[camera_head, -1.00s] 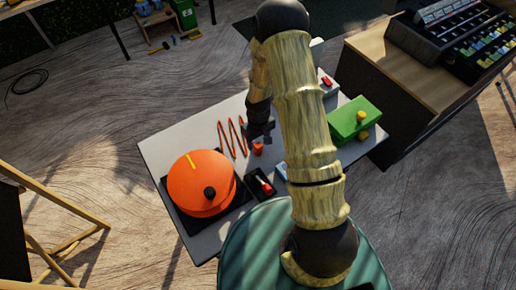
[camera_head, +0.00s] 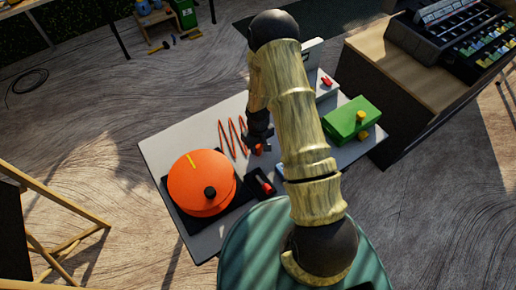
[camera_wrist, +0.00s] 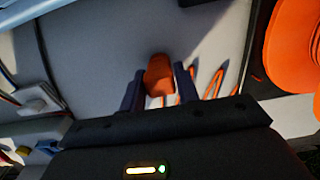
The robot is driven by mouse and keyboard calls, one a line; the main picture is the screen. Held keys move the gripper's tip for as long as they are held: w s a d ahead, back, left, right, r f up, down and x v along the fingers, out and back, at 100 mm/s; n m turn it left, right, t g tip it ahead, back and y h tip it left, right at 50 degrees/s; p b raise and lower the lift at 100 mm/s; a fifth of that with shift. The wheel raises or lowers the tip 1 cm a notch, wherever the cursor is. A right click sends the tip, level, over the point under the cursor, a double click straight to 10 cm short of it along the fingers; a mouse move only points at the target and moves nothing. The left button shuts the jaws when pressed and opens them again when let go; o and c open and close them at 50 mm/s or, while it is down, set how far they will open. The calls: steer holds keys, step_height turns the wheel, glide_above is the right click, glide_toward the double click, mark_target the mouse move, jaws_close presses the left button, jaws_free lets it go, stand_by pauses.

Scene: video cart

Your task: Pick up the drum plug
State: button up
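The drum plug (camera_wrist: 159,72) is a small orange block, lying on the grey cart top in the wrist view. It shows between the two dark fingers of my gripper (camera_wrist: 159,84), with a gap on each side. My gripper is open. In the head view my gripper (camera_head: 259,139) is low over the cart top and mostly hides the plug. The orange cable drum (camera_head: 199,186) stands to the left on a dark base, with a black knob. Orange cable (camera_head: 232,138) lies in a zigzag beside the plug.
A small black tray (camera_head: 261,184) with a red-and-white item lies just below the plug in the head view. A green box (camera_head: 350,120) with yellow knobs stands at the right of the cart. The cart top (camera_head: 165,146) is bare near its left corner.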

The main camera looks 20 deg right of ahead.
steer(key=c, duration=0.5)
steer(key=shift+r, duration=0.1)
step_height(320, 180, up, 10)
steer(key=shift+f, duration=0.1)
stand_by(0.6)
steer(key=r+m+p, duration=0.1)
steer(key=r+p, duration=0.4)
steer(key=p, duration=0.2)
steer(key=r+m+p, duration=0.1)
steer(key=r+p, duration=0.4)
steer(key=p, duration=0.2)
steer(key=r+m+p, duration=0.1)
steer(key=r+p, duration=0.5)
steer(key=p, duration=0.2)
steer(key=shift+w+m, duration=0.2)
steer(key=shift+m, duration=0.1)
steer(key=shift+f, duration=0.15)
